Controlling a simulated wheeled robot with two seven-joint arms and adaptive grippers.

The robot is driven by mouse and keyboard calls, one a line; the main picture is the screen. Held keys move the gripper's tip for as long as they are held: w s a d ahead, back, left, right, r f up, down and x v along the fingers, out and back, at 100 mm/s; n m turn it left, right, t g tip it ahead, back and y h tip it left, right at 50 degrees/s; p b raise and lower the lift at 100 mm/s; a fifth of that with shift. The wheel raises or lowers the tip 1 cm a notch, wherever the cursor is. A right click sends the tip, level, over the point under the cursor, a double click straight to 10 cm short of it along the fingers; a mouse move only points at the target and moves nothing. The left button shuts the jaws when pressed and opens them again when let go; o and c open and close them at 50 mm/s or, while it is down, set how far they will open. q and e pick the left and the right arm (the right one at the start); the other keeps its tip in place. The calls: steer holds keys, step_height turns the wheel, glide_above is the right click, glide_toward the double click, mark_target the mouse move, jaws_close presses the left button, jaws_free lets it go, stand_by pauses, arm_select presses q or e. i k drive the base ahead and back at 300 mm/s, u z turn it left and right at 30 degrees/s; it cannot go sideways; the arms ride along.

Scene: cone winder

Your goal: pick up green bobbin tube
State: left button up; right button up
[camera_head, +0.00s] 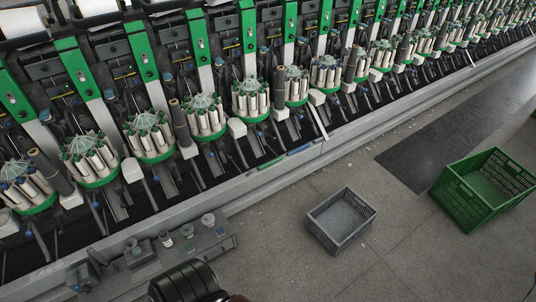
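A thin green tube (270,163) lies on the light ledge along the front of the winding machine, near the middle of the view. A similar blue tube (299,150) lies just to its right on the same ledge, almost in line with it. Neither of my grippers shows in the head view, so I cannot see whether they are open or shut. Nothing is touching the green tube from above.
The winder (247,100) runs diagonally behind the ledge, with several round bobbin magazines. A grey crate (322,240) and a green crate (452,203) stand on the floor. A dark mat (425,150) lies near the green crate. Floor between the crates is clear.

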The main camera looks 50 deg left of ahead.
mark_target(261, 166)
steer(key=u, duration=0.45)
steer(key=i, duration=1.35)
steer(key=u, duration=1.8)
steer(key=i, duration=0.95)
steer(key=u, duration=1.1)
